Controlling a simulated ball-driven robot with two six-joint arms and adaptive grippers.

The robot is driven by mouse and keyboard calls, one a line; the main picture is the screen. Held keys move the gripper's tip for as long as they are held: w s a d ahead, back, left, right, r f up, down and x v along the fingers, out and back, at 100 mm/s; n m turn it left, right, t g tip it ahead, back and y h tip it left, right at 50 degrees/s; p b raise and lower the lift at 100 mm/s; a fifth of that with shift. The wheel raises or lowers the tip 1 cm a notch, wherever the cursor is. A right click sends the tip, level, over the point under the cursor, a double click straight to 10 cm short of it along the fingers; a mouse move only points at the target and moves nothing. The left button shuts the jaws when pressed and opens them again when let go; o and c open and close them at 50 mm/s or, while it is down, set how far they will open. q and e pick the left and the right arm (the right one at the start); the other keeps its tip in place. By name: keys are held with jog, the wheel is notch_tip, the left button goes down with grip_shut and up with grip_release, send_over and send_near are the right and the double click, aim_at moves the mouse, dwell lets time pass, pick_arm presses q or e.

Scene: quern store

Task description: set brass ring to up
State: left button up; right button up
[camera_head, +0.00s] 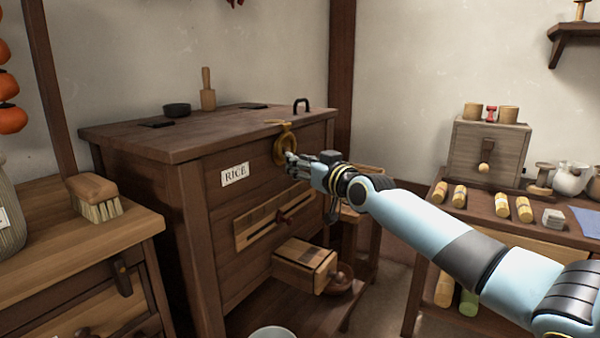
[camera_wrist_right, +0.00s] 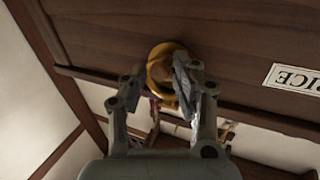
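The brass ring (camera_head: 281,150) hangs from a brass fitting at the top of the front of a dark wooden chest (camera_head: 214,200) with a RICE label. My right gripper (camera_head: 291,160) is at the ring, coming from the lower right. In the right wrist view the ring (camera_wrist_right: 156,66) shows between and behind the two fingertips of my right gripper (camera_wrist_right: 158,72). The fingers are apart; the right-hand finger overlaps the ring's edge, but I cannot tell whether it touches. My left gripper is out of view.
The RICE label (camera_head: 235,174) is left of the ring. Below are a slotted panel (camera_head: 257,231) and a projecting wooden box (camera_head: 298,264). A side table (camera_head: 480,208) with rolls stands right.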

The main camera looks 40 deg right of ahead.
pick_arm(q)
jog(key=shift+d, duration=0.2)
pick_arm(e)
grip_shut()
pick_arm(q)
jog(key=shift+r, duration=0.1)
